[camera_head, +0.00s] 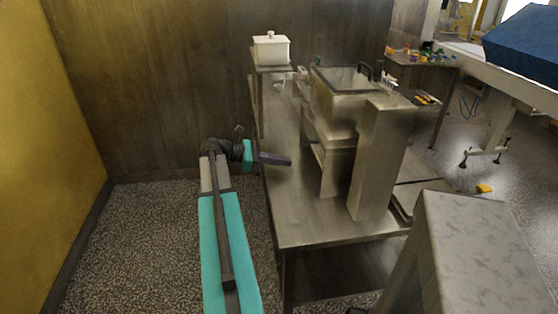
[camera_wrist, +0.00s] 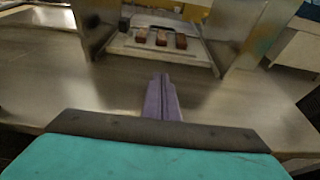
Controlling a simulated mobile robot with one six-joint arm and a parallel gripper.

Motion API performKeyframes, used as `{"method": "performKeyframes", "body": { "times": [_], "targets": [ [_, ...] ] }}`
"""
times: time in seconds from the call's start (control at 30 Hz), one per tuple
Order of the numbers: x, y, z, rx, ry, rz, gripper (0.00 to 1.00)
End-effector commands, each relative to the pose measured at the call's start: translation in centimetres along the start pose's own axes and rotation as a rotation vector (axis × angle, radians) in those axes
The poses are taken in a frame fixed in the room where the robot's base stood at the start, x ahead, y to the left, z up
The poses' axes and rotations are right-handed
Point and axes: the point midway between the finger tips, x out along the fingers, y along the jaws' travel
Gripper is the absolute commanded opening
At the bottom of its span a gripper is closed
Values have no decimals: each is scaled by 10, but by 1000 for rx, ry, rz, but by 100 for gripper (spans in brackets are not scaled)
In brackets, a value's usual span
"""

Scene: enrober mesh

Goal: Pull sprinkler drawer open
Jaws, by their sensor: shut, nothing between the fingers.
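The steel machine (camera_head: 333,125) stands on a steel table, with an open-topped box section and a dark handle (camera_head: 365,70) at its top. I cannot tell which part is the sprinkler drawer; no drawer front is clear in either view. My gripper (camera_head: 288,161) reaches over the left side of the table, left of the machine and apart from it. In the wrist view, its purple fingers (camera_wrist: 161,78) are shut and empty, pointing towards the machine's opening. Inside that opening, several brown blocks (camera_wrist: 161,39) sit on a pale mesh or tray (camera_wrist: 188,57).
The steel table top (camera_head: 300,222) is bare in front of the machine. A white lidded container (camera_head: 271,50) stands on a stand at the back left. A grey sloped-sided block (camera_head: 465,255) fills the front right. Another table (camera_head: 408,59) with small coloured items stands behind.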

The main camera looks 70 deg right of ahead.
Motion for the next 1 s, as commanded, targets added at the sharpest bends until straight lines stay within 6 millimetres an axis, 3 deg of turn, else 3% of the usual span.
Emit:
{"method": "performKeyframes", "body": {
  "times": [0.6,1.0],
  "targets": [
    [86,0,6,-1,0,-1,0],
    [106,0,12,-1,0,2,0]
  ]
}}
